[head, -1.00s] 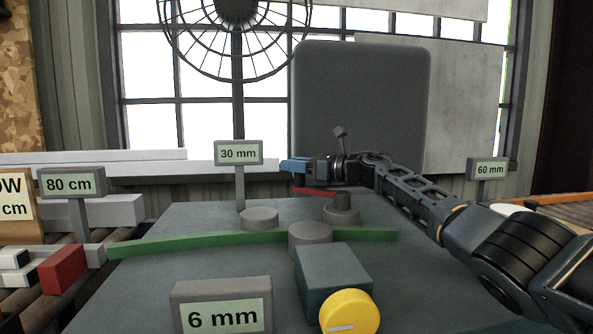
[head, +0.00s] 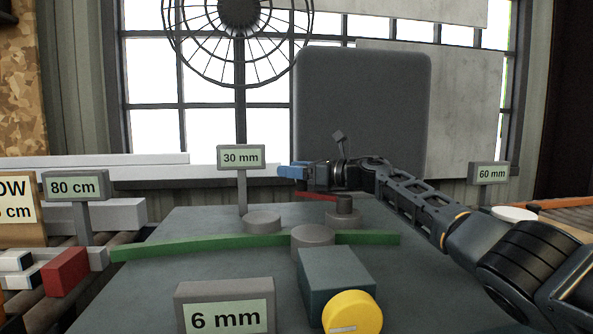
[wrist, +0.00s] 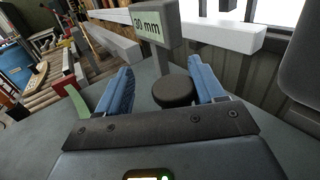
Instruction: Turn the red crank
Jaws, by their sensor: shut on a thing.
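The red crank (head: 318,197) shows in the head view as a short red bar at the back of the grey bench, next to a dark round hub (head: 344,206). My gripper (head: 287,172) is over the bar's left end, its blue fingers pointing left. It is shut on the crank; the fingers hide the held part. In the wrist view the two blue fingers stand apart, with a dark round knob (wrist: 173,88) showing between them. I cannot tell whether that knob is the crank's handle or the grey disc on the bench.
A green bar (head: 190,246) crosses the bench. A grey disc (head: 262,223), a "30 mm" sign (head: 241,157), a box with a yellow dial (head: 352,312) and a "6 mm" sign (head: 226,310) also stand there. A dark grey panel (head: 362,105) rises behind my gripper.

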